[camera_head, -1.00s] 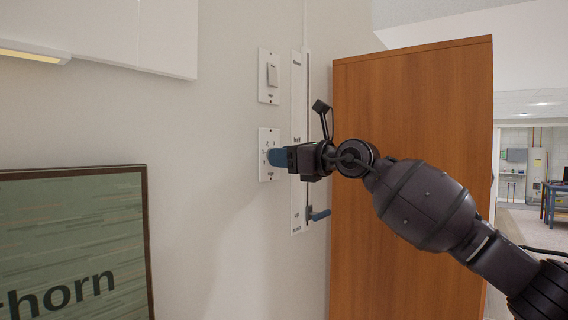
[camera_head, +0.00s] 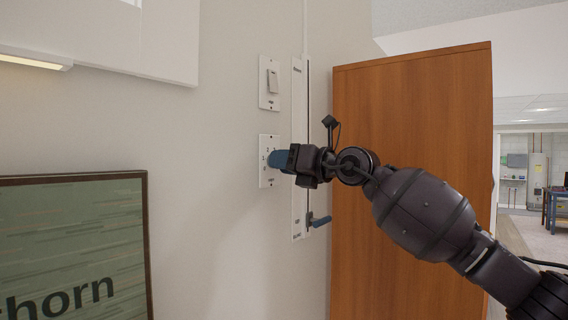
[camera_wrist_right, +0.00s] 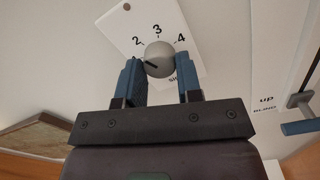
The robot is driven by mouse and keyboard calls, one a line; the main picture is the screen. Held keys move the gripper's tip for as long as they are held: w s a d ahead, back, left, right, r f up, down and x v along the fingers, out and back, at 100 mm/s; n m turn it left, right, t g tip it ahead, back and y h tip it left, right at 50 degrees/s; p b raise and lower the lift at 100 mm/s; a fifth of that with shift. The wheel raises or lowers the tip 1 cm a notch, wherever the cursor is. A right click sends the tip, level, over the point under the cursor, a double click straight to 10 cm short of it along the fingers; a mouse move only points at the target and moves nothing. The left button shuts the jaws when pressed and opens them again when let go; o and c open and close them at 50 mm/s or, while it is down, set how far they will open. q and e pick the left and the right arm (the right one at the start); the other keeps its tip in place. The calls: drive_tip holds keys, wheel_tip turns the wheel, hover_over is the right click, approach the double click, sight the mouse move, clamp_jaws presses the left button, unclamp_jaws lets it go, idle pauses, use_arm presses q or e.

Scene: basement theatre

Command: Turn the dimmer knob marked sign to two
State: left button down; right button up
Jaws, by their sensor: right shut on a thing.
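The dimmer knob (camera_wrist_right: 158,60) is a round grey-white knob on a white wall plate (camera_wrist_right: 188,14), with 2, 3 and 4 printed around it. Its dark pointer line points to the lower left, below the 2. A partly hidden label under it seems to begin "SIG". My right gripper (camera_wrist_right: 160,72) is shut on the knob, one blue finger on each side. In the head view the right gripper (camera_head: 280,160) reaches the plate (camera_head: 268,180) from the right and hides the knob. My left gripper is not in view.
A light switch plate (camera_head: 269,82) is above the dimmer. Just right is a vertical slotted panel (camera_head: 298,110) with a blue-handled lever (camera_head: 320,221) low on it. A wooden panel (camera_head: 410,120) stands further right. A framed green poster (camera_head: 75,250) is at lower left.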

drive_tip(key=shift+r, duration=0.1)
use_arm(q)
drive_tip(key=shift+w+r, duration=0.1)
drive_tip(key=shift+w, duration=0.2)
use_arm(e)
drive_tip(key=o, duration=0.9)
drive_tip(key=shift+o, duration=0.2)
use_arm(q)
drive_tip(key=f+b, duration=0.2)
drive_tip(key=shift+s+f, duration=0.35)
use_arm(e)
drive_tip(key=v, duration=1.1)
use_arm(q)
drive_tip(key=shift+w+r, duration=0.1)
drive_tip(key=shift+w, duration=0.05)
use_arm(e)
drive_tip(key=shift+w, duration=0.1)
